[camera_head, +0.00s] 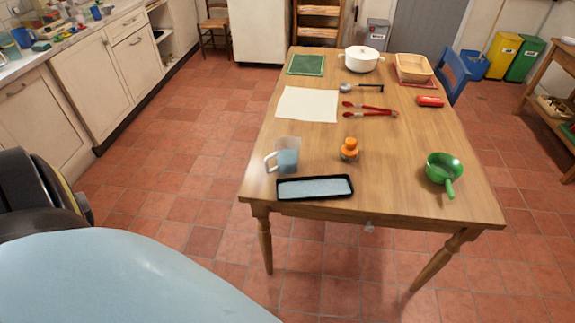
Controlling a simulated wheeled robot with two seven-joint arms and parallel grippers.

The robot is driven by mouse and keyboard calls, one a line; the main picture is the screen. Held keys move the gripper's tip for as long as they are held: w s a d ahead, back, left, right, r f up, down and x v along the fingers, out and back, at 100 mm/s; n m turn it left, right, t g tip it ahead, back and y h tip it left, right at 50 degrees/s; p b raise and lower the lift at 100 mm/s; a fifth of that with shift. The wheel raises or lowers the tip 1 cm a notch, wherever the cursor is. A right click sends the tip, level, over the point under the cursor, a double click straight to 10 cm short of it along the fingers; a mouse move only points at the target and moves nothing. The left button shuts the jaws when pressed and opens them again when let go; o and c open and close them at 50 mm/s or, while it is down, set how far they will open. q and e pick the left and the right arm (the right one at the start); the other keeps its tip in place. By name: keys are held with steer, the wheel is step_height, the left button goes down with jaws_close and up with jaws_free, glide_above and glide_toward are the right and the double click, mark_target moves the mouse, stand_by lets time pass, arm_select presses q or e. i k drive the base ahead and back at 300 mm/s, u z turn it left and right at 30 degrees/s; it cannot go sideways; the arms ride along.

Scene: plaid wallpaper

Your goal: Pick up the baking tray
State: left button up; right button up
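The baking tray (315,187) is a shallow dark rectangular tray with a light grey-blue inside. It lies flat at the near left edge of the wooden table (400,135). Its inside looks empty. Neither of my grippers is in view. A light blue rounded part and a dark part at the lower left look like my own body, well apart from the tray.
Close behind the tray stand a measuring jug (287,156) and an orange-topped item (350,148). A green pan (443,172) sits at the right. Red tongs (369,109), white paper (307,104) and a white pot (361,59) lie farther back. Tiled floor is clear left of the table.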

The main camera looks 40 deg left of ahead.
mark_target(332, 186)
steer(key=u, duration=1)
steer(key=i, duration=0.25)
